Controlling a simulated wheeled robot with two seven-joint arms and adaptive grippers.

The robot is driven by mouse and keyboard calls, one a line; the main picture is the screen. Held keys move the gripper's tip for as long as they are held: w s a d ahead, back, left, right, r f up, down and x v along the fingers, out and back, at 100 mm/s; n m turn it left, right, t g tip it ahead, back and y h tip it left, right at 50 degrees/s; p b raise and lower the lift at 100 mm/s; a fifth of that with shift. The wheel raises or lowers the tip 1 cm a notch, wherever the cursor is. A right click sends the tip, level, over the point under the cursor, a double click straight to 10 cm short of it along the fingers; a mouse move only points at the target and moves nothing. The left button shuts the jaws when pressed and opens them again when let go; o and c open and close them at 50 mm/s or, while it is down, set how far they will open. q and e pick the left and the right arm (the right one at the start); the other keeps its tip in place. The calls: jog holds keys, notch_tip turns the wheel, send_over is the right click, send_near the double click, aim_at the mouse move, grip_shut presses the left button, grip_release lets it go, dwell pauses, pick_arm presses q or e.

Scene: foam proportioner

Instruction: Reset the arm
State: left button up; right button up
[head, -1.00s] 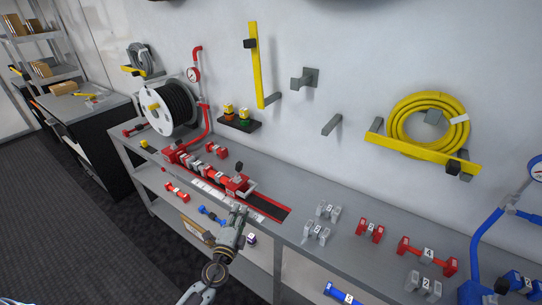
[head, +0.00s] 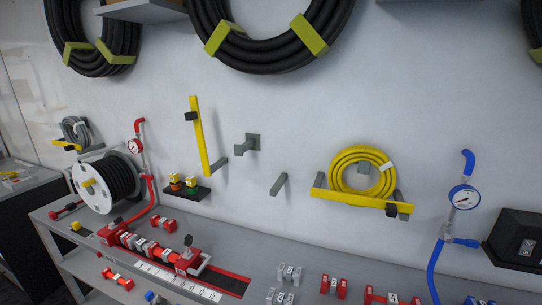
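Neither of my arms nor grippers shows in the head view now. The workbench (head: 240,238) runs along the wall below. On it stands the red proportioner assembly (head: 150,246), with red and grey couplings in a row. A red riser pipe with a gauge (head: 134,147) stands behind it. White and red numbered blocks (head: 280,297) stand to its right along the bottom edge, partly cut off.
A black hose reel (head: 108,182) stands at the bench's left end. A yellow hose (head: 358,168) hangs on a yellow bracket. Large black hoses (head: 262,50) hang above. A blue pipe with a gauge (head: 463,197) and a black box (head: 517,240) are at right.

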pick_arm(q)
jog(key=s+d+f+n+g+h, duration=0.2)
jog(key=s+d+g+h, duration=0.25)
jog(key=s, duration=0.35)
jog(key=s+d+f+n+g+h, duration=0.2)
jog(key=s+d+f+g+h, duration=0.1)
jog(key=s+d+g, duration=0.4)
jog(key=s+a+f, duration=0.1)
jog(key=s+f, duration=0.1)
jog(key=f, duration=1.5)
jog(key=s+f, duration=0.2)
jog(key=f, duration=1.4)
jog(key=s+a+f, duration=0.2)
jog(key=s+f, duration=0.7)
jog(key=s, duration=0.2)
jog(key=s+a+f, duration=0.2)
jog(key=s+f, duration=0.8)
jog(key=s, duration=0.1)
jog(key=shift+a+f, duration=0.15)
jog(key=shift+f, duration=0.1)
jog(key=shift+g, duration=0.25)
